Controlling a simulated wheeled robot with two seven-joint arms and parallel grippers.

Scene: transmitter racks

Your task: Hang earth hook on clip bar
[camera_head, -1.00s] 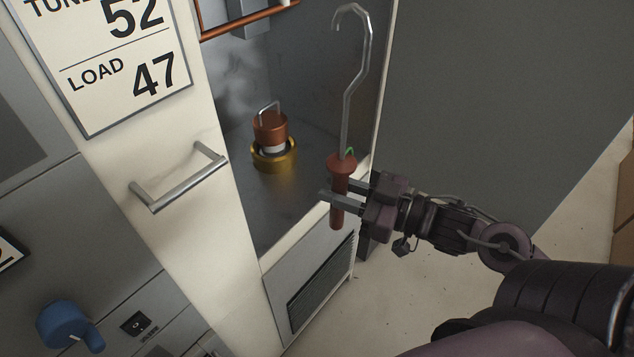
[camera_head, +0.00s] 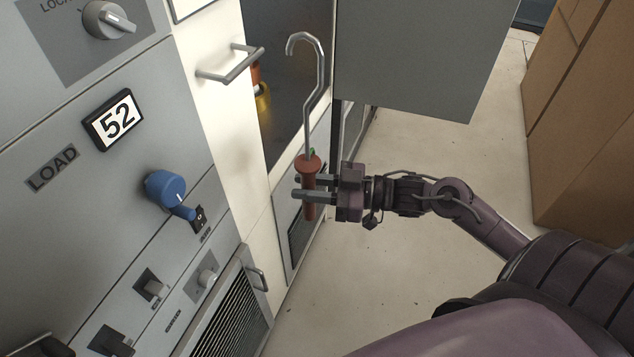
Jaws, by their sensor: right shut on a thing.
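The earth hook (camera_head: 309,110) is a bent metal rod with a curved top and a red-brown handle. My right gripper (camera_head: 308,187) is shut on the handle and holds the hook upright, with its curl at the top. The hook shows in front of the edge of the open cabinet (camera_head: 290,100). I cannot make out the clip bar in this view. My left gripper is not in view.
A grey panel (camera_head: 420,60) stands behind the hook. On the left, a grey front carries a blue knob (camera_head: 165,187), a 52 display (camera_head: 115,120) and several switches. A metal handle (camera_head: 232,66) sticks out beside the opening. Brown boxes (camera_head: 580,130) stand right; floor between is clear.

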